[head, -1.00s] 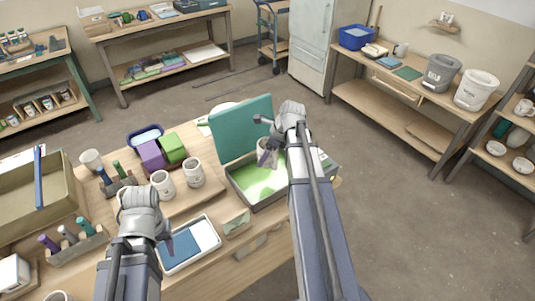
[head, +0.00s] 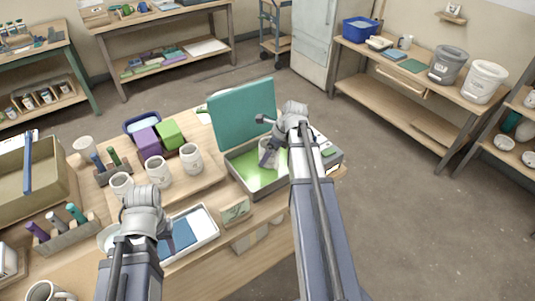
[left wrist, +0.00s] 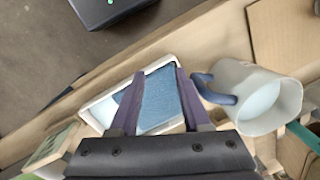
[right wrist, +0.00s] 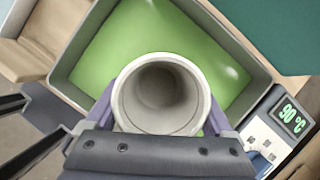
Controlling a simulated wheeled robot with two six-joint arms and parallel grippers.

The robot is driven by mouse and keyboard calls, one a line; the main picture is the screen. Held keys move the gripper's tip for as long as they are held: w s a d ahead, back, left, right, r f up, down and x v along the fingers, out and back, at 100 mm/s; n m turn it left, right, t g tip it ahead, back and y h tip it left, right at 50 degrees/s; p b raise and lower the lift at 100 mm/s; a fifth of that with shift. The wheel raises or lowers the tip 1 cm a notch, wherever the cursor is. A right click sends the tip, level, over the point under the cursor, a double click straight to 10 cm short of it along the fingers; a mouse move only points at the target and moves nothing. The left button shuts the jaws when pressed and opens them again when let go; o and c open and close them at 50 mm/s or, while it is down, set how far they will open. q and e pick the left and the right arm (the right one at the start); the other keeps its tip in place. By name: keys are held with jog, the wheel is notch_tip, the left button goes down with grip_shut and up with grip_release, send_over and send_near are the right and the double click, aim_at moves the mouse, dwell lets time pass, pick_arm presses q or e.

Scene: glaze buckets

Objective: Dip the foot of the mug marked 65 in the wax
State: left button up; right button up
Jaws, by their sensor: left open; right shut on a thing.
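My right gripper (head: 266,152) is shut on a pale mug (right wrist: 160,97), held upright over the green wax (right wrist: 120,45) in the grey tub (head: 262,192). The mug's mouth faces the right wrist camera. Its number and foot are hidden, so I cannot tell whether the foot touches the wax. The tub's teal lid (head: 242,112) stands open. My left gripper (left wrist: 156,90) is open and empty above a white tray (head: 206,226) with a blue pad (left wrist: 163,100). A white mug (left wrist: 265,98) with a blue-looking handle is beside its right finger.
Several pale mugs (head: 191,158) stand on a board left of the tub, near purple (head: 147,141) and green (head: 169,134) blocks. A green display (right wrist: 291,117) beside the tub reads 90 °C. A small framed card (head: 235,211) stands before the tub.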

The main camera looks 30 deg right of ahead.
aim_at(267, 139)
pick_arm(q)
jog(key=shift+f+b, duration=1.15)
jog(key=shift+f, duration=0.2)
pick_arm(e)
jog(key=shift+f, duration=1.35)
pick_arm(q)
jog(key=shift+s, duration=0.1)
jog(key=shift+r, duration=0.1)
pick_arm(e)
jog(key=shift+r, duration=0.1)
pick_arm(q)
jog(key=shift+r+p, duration=0.2)
jog(key=shift+p, duration=0.1)
pick_arm(e)
jog(key=shift+r, duration=0.2)
pick_arm(q)
jog(key=shift+r+p, duration=0.75)
pick_arm(e)
jog(key=shift+r, duration=0.8)
pick_arm(q)
jog(key=shift+r, duration=0.1)
notch_tip(267, 139, up, 7)
jog(key=p, duration=0.7)
jog(key=shift+r+p, duration=0.2)
jog(key=shift+p, duration=0.1)
pick_arm(e)
notch_tip(267, 139, up, 8)
jog(key=shift+f, duration=0.25)
